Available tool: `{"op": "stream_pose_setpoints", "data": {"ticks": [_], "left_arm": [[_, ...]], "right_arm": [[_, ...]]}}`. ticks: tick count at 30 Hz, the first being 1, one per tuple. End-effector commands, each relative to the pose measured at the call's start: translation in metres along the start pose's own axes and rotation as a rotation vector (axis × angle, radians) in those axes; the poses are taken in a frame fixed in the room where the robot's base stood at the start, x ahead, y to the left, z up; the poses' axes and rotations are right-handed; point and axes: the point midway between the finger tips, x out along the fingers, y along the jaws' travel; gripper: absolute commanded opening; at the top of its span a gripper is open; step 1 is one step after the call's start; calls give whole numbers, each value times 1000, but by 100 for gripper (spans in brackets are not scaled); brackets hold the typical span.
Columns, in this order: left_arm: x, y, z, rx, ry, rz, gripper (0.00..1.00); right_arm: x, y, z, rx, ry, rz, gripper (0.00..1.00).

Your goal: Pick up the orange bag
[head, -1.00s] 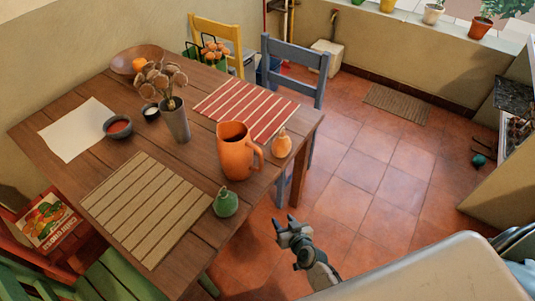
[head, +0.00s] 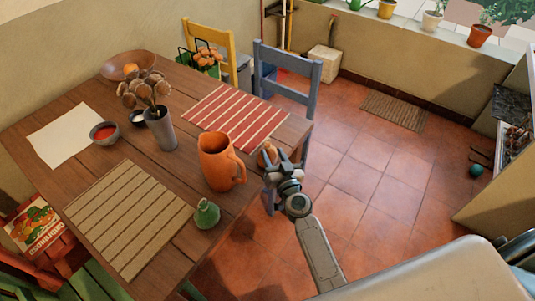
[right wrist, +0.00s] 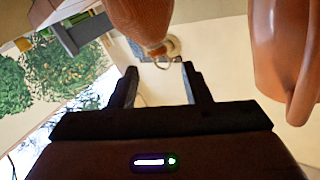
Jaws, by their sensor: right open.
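The small orange pear-shaped thing (head: 263,158), which I take for the orange bag, stands on the table's right edge beside the orange jug (head: 216,163). My right gripper (head: 279,160) is at it and partly hides it in the head view. In the right wrist view, the orange bag (right wrist: 140,16) hangs in from the top, its narrow end pointing down. The open fingers (right wrist: 159,72) lie below that end, with a gap between them and nothing held. The jug (right wrist: 283,55) shows at the right there. My left gripper is in neither view.
A green bottle (head: 206,214) stands near the jug on the wooden table (head: 185,247). A vase of dried flowers (head: 160,130) and a red striped mat (head: 236,118) lie further back. A blue chair (head: 305,72) stands behind the gripper.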

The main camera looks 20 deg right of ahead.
Motion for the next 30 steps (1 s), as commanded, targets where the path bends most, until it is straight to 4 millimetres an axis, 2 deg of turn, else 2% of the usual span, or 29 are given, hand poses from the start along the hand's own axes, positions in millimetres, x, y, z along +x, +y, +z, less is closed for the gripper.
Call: {"op": "stream_pose_setpoints", "data": {"ticks": [3, 7, 16, 21, 23, 30], "left_arm": [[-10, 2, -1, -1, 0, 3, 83], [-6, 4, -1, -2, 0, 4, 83], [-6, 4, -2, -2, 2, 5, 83], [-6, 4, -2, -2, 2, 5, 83], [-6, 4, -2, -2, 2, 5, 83], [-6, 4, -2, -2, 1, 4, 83]], "right_arm": [[20, -3, -9, 1, 1, -1, 43], [35, -2, -5, -1, 1, -1, 43], [38, -1, -4, 0, 0, 0, 43], [38, -2, -4, 0, 0, 0, 10], [38, -2, -4, 0, 0, 0, 0], [38, -2, -5, 0, 0, -1, 0]]}}
